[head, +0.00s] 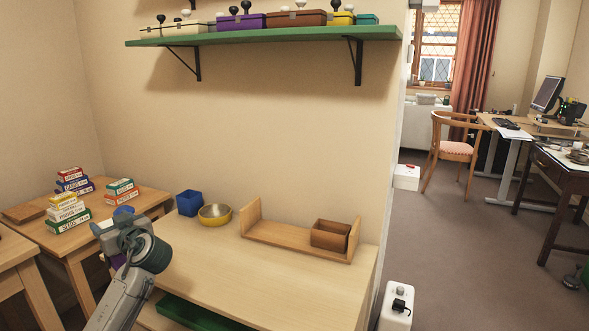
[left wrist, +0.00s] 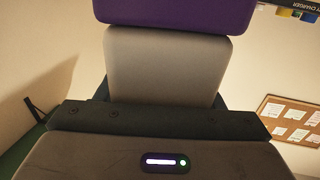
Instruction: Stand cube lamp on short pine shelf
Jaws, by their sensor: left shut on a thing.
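My left gripper (head: 128,232) is raised at the lower left of the head view, in front of the desk's left end. It is shut on a purple block-like thing (left wrist: 172,14), which fills the top of the left wrist view. Only a sliver of purple (head: 118,262) shows by the gripper in the head view. Its full shape is hidden, so I cannot tell for certain that it is the cube lamp. A short pine shelf (head: 275,238) with upright ends stands on the desk, right of the gripper. My right gripper is not in view.
A brown open box (head: 327,234) occupies the shelf's right end; its left part is bare. A blue cube-shaped pot (head: 189,203) and yellow bowl (head: 215,214) stand left of it on the desk (head: 260,280). Stacked boxes (head: 67,213) crowd the side table. A green wall shelf (head: 270,35) hangs above.

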